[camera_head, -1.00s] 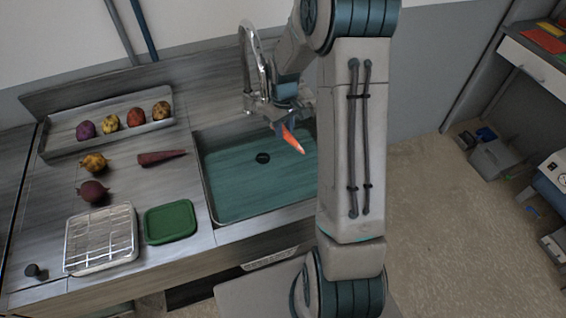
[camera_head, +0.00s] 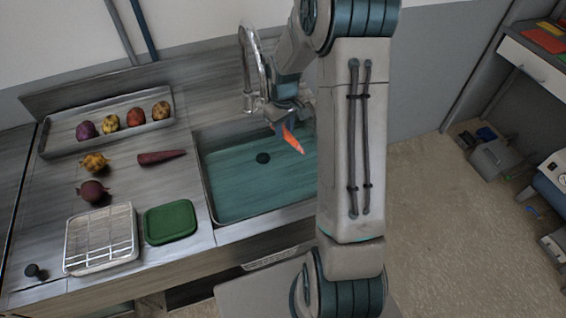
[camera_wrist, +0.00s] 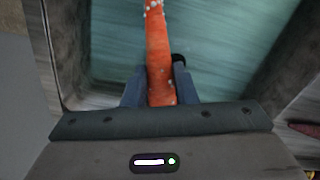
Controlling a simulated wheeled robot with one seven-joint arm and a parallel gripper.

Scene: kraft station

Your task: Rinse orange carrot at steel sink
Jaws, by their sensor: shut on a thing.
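The orange carrot (camera_head: 292,140) is held by my gripper (camera_head: 281,126) above the right part of the steel sink (camera_head: 216,207), close to the faucet (camera_head: 250,70). In the wrist view the carrot (camera_wrist: 158,55) points away between the two blue fingers of my gripper (camera_wrist: 160,90), which are shut on it. Small pale droplets or specks show on the carrot. The sink basin (camera_wrist: 225,40) with its teal-tinted floor lies below it. The dark drain (camera_head: 263,158) is left of the carrot in the head view. My arm hides the sink's right edge.
Left of the sink, a dark red carrot (camera_head: 161,157), a yellow vegetable (camera_head: 94,162) and a beet (camera_head: 92,190) lie on the counter. A tray (camera_head: 60,137) of round vegetables stands behind. A wire rack (camera_head: 100,238) and green lid (camera_head: 170,222) sit in front.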

